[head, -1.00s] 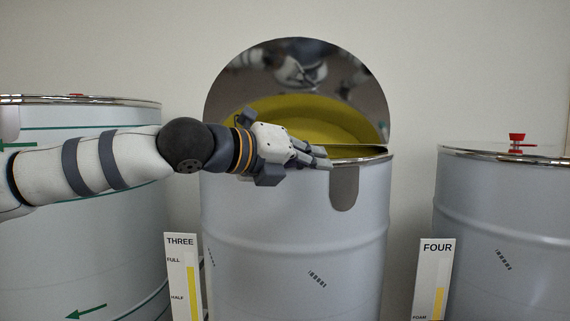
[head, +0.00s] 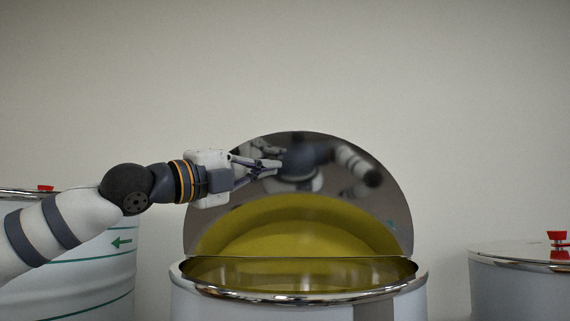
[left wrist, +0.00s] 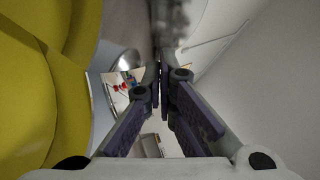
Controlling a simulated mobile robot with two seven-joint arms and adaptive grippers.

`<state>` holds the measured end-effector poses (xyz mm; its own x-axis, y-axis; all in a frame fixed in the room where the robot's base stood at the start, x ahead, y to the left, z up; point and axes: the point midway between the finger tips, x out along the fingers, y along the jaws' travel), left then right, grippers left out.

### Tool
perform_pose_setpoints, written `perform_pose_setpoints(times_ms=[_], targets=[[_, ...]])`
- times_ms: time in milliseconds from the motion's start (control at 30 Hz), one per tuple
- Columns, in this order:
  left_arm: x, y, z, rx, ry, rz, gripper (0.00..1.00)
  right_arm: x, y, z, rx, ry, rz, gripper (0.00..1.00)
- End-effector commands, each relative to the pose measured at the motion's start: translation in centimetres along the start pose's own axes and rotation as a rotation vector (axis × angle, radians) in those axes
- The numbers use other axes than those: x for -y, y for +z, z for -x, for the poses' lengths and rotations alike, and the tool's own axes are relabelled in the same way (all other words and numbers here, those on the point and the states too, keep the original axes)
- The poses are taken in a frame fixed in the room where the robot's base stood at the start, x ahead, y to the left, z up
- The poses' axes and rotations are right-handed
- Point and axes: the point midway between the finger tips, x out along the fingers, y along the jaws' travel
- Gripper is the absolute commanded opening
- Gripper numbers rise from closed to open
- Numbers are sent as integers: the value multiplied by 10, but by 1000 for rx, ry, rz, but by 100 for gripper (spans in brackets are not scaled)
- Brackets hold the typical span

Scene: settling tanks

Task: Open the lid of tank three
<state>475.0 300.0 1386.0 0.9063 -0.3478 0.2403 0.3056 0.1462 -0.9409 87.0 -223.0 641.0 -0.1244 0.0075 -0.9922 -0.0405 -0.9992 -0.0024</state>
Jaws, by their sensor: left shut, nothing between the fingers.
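Tank three is the pale metal drum (head: 300,310) at the bottom centre of the head view. Its lid (head: 370,190), a mirror-like half disc, stands raised across the middle of the top. The front half of the opening shows yellow contents (head: 310,275), and the lid reflects yellow and parts of my body. My left gripper (head: 275,165) is above the rim, overlapping the lid's upper left in the picture. Its fingers are shut and empty, and they also show in the left wrist view (left wrist: 163,75). I cannot tell whether it touches the lid. My right gripper is out of view.
A tank with green bands (head: 70,280) stands at the left, partly behind my left arm. Another tank (head: 520,295) with a red knob (head: 558,240) on top stands at the right. The plain wall (head: 450,80) behind is bare, and the space above the tanks is clear.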

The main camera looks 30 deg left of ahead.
Motion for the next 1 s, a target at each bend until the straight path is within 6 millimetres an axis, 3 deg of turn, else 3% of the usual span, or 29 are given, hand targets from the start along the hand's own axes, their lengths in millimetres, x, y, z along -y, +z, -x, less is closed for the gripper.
perform_pose_setpoints(times_ms=[233,400,1000], targets=[[-3,-1,-56,0,5,0,0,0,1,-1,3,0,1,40],[-2,19,-72,4,3,3,0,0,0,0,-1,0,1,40],[-5,30,-88,2,6,1,0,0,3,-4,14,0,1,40]])
